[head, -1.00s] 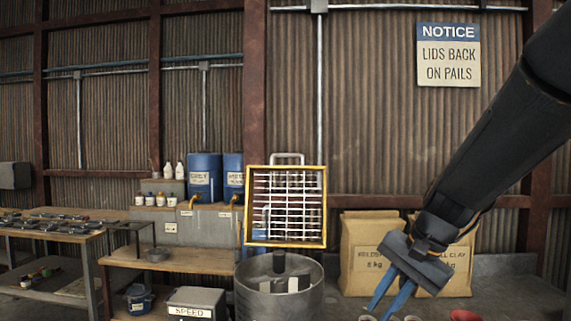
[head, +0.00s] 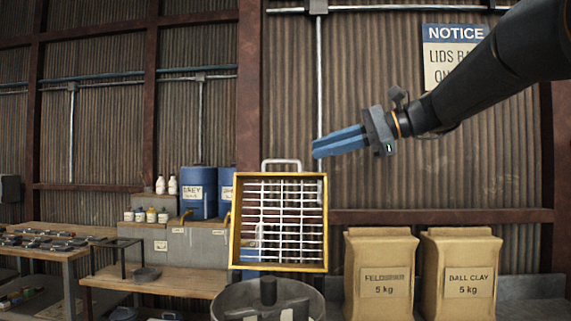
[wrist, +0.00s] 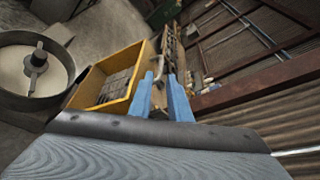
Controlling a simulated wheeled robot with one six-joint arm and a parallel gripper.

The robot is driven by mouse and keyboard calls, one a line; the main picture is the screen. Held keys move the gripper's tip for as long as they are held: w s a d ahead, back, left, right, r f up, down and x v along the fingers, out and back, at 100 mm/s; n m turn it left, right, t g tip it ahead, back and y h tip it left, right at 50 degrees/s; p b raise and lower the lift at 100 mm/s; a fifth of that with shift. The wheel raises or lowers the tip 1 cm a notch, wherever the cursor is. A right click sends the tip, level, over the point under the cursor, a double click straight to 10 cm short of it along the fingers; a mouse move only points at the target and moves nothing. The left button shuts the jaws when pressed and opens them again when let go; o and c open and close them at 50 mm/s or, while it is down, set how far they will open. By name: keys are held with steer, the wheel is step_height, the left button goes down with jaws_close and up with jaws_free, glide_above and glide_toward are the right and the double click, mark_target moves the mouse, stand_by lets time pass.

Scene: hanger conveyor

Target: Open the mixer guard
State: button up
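The mixer guard (head: 325,225) is a yellow frame with a white wire grille and a pale handle (head: 281,163) on its top edge. It stands upright above the grey mixer drum (head: 315,300), so the drum's mouth is uncovered. My gripper (head: 318,150) has blue fingers and is above and to the right of the guard's top edge, apart from it and empty. In the wrist view the two fingers (wrist: 160,77) show a gap between them. The yellow guard (wrist: 97,75) lies just left of them there, with the round drum (wrist: 72,68) farther left.
Two paper sacks marked feldspar (head: 380,285) and ball clay (head: 460,285) stand to the right of the drum. Blue containers (head: 199,192) and a wooden bench (head: 170,282) are at the left. The space in front of the wall above the guard is free.

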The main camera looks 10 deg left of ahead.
mark_target(281, 161)
steer(key=shift+w+a+f, duration=0.1)
steer(key=shift+w+a, duration=0.15)
steer(key=p+x, duration=0.3)
steer(key=x, duration=0.8)
steer(key=shift+w+a+f, duration=0.1)
steer(key=shift+a+f, duration=0.05)
jaws_close()
